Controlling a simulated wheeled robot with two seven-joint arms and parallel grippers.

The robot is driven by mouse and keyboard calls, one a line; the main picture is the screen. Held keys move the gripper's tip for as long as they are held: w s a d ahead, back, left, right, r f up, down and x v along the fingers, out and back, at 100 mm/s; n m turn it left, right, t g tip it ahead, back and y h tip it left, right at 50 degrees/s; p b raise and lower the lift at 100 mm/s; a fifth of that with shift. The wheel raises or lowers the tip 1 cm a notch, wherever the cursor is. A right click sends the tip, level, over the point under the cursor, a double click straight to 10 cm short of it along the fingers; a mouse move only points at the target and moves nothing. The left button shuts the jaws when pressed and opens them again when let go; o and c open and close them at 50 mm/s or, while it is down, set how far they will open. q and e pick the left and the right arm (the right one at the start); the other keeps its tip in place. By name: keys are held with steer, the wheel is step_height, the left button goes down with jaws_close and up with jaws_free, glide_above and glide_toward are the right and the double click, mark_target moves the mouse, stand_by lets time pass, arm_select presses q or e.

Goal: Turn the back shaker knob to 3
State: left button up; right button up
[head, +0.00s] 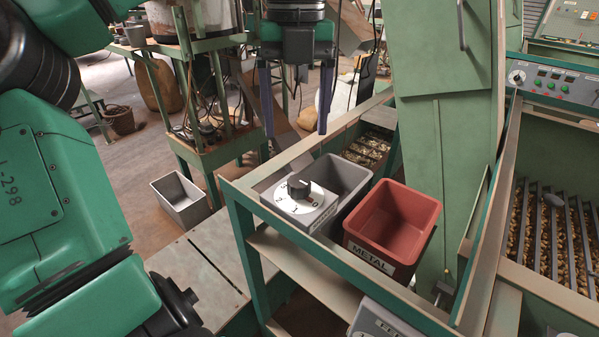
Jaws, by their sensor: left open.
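A round white dial with a black knob (299,187) sits on a grey box near the front left corner of the green frame. The knob's exact setting is too small to tell. My left gripper (295,132) hangs from the top with its two dark fingers pointing down and wide apart. It is open and empty, and in the picture it is above the knob, not touching it. My right gripper is not in view.
A grey bin (344,178) and a red METAL bin (397,211) stand beside the dial. Another grey labelled box (378,320) is cut off at the bottom. A control panel (560,85) with a small knob is at right, above a grate over nuts (545,225). A tall green cabinet (447,140) stands behind.

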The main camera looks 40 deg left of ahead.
mark_target(299, 180)
arm_select(q)
steer(key=f, duration=0.9)
steer(key=shift+w+d+f+p, duration=0.2)
steer(key=shift+w+f+p, duration=0.05)
steer(key=shift+f+p, duration=0.1)
steer(key=shift+s+a+f, duration=0.1)
steer(key=shift+a+f, duration=0.05)
steer(key=shift+f, duration=0.2)
jaws_close()
